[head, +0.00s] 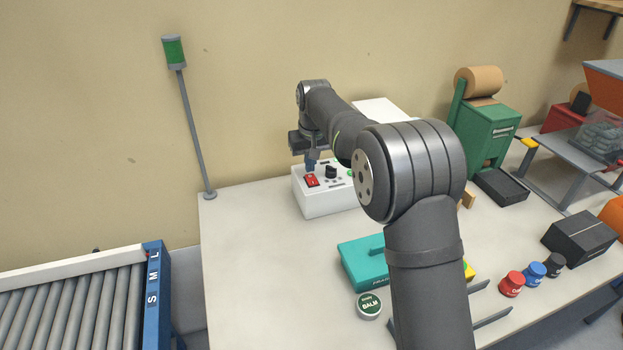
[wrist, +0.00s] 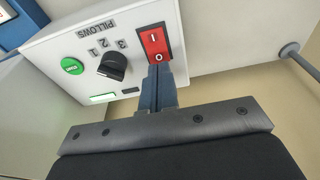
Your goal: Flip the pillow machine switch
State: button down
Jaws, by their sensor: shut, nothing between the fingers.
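The pillow machine is a white box (head: 325,204) on the table near the wall; its panel also fills the upper wrist view (wrist: 62,45). Its red rocker switch (head: 312,181) is marked I and O and shows in the wrist view (wrist: 153,42). The panel has a black knob (wrist: 112,66) with marks 1, 2, 3 and a green button (wrist: 72,66). A small green light is lit below the knob. My gripper (head: 311,166) is shut and empty, pointing down at the switch. In the wrist view its fingertips (wrist: 159,70) are at the O end; I cannot tell whether they touch.
A teal case (head: 362,265) and a round balm tin (head: 369,306) sit at the table's middle. A green machine with a paper roll (head: 488,130) stands to the right. A grey pole with a green lamp (head: 189,130) stands left. The table's left part is clear.

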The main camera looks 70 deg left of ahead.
aim_at(310, 176)
jog(key=shift+f, duration=0.9)
dwell(0.3)
jog(key=shift+r, duration=3.55)
jog(key=shift+f, duration=3.55)
jog(key=shift+r, duration=0.1)
